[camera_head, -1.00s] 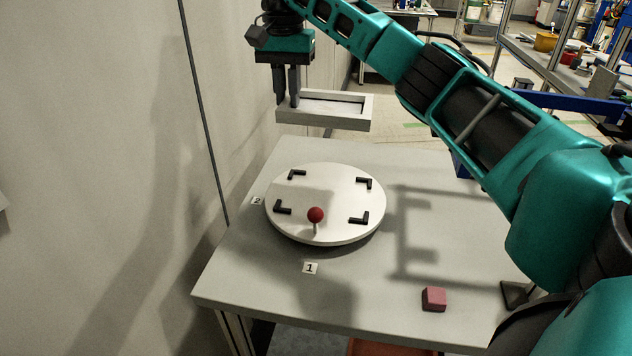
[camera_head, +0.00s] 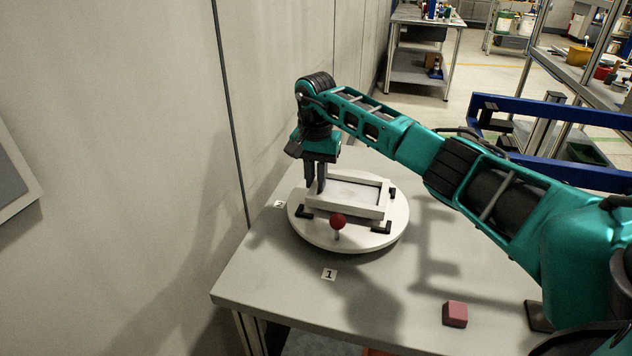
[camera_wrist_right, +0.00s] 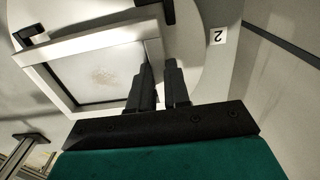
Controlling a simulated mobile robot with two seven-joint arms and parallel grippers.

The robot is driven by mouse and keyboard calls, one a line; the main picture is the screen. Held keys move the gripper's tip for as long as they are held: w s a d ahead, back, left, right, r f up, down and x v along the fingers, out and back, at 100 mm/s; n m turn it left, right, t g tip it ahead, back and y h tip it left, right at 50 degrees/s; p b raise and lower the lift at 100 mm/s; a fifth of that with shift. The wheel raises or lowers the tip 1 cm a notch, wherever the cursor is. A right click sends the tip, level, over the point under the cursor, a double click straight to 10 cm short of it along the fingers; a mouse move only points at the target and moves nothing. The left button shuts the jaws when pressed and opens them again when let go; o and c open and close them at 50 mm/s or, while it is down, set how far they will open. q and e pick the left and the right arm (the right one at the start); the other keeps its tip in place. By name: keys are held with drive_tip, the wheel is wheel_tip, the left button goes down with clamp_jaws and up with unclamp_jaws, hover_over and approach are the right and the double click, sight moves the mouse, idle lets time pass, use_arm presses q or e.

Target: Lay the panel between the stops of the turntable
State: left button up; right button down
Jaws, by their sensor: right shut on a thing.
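The panel (camera_head: 346,212), a light grey rectangular frame with a recessed middle, lies over the round white turntable (camera_head: 315,236) among its black corner stops (camera_head: 381,227). Whether it rests fully flat on the turntable I cannot tell. My right gripper (camera_head: 316,190) is shut on the panel's left edge. In the right wrist view the fingers (camera_wrist_right: 163,95) grip the rim of the panel (camera_wrist_right: 112,50), and a black stop (camera_wrist_right: 30,33) shows outside its corner. Some stops are partly hidden by the panel and gripper. My left gripper is not in view.
A red ball knob (camera_head: 338,221) stands at the turntable's front edge. A pink block (camera_head: 455,314) lies on the grey table (camera_head: 290,300) at the front right. Labels 1 (camera_head: 329,274) and 2 (camera_head: 280,204) mark the table. A wall (camera_head: 130,150) runs along the left.

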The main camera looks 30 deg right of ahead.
drive_tip(key=shift+f, duration=0.8)
drive_tip(key=c, duration=1.1)
unclamp_jaws()
drive_tip(key=shift+r, duration=0.55)
wheel_tip(320, 180, up, 11)
